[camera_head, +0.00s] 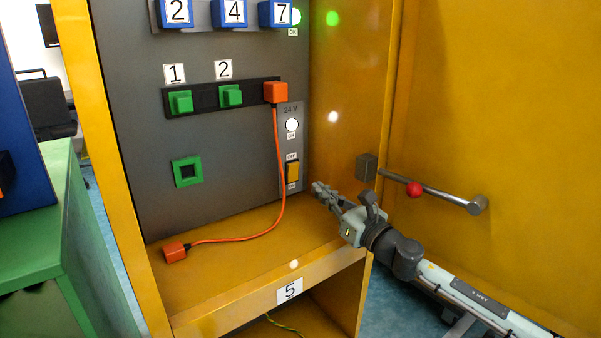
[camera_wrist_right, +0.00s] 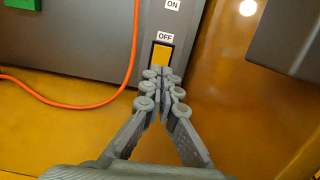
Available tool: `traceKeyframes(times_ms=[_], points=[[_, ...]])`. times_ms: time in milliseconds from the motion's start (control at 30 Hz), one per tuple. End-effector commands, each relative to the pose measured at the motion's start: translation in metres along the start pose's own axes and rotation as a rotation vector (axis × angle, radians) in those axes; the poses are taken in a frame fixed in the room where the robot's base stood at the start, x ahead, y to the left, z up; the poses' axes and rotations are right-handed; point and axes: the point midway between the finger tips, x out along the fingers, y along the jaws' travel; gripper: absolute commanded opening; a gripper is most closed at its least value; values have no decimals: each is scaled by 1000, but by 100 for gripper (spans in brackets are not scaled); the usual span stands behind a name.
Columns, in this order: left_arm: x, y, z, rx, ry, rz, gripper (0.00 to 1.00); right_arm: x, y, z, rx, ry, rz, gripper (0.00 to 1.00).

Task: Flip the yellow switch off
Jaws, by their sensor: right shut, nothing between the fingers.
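The yellow switch (camera_head: 292,172) sits low on the narrow grey 24 V strip of the cabinet's back panel, with an OFF label (camera_head: 291,157) above it and another small label below. My right gripper (camera_head: 318,188) is shut and empty, just right of and slightly below the switch in the head view. In the right wrist view the switch (camera_wrist_right: 162,55) shows just beyond the shut fingertips (camera_wrist_right: 162,76), which cover its lower edge. I cannot tell whether they touch it. My left gripper is not in view.
An orange cable (camera_head: 281,170) hangs left of the switch, from an orange plug (camera_head: 275,92) to a connector (camera_head: 174,252) on the cabinet floor. A yellow side wall (camera_head: 345,90) stands right of the strip. A door handle with a red ball (camera_head: 414,189) is above my right arm.

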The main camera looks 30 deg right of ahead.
Motion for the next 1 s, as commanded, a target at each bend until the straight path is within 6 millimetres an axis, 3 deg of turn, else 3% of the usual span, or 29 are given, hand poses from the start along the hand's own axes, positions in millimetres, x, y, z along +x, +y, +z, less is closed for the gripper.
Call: traceKeyframes(times_ms=[200,433,1000], points=[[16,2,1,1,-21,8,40,43,0,3,2,-4,-1,0],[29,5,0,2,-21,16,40,74,0,2,3,-2,-1,0],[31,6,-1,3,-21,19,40,87,0,3,1,-1,0,0]])
